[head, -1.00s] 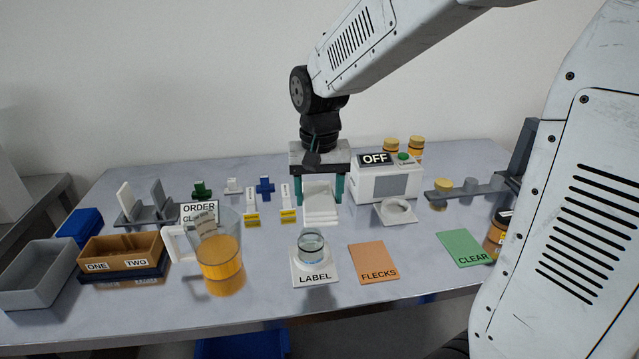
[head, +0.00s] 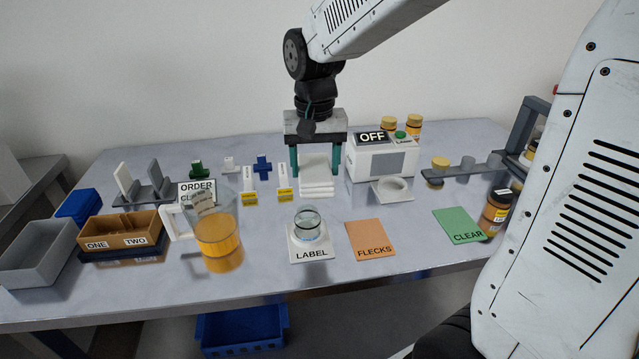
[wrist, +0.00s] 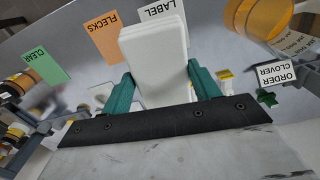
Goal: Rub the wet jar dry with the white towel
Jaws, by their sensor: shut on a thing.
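The white towel (head: 317,181) is a folded pad of several layers. My gripper (head: 316,171) points down with its two teal fingers shut on the towel's sides. In the wrist view, the towel (wrist: 155,60) stands between the fingers of my gripper (wrist: 160,82). The jar (head: 307,223) is small and clear with a dark ring. It stands upright on the white LABEL pad (head: 310,256), nearer the front edge than the towel and apart from it. Wetness on its glass is too small to tell.
A pitcher of amber liquid (head: 218,240) stands left of the jar. The orange FLECKS card (head: 369,236) lies to its right.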

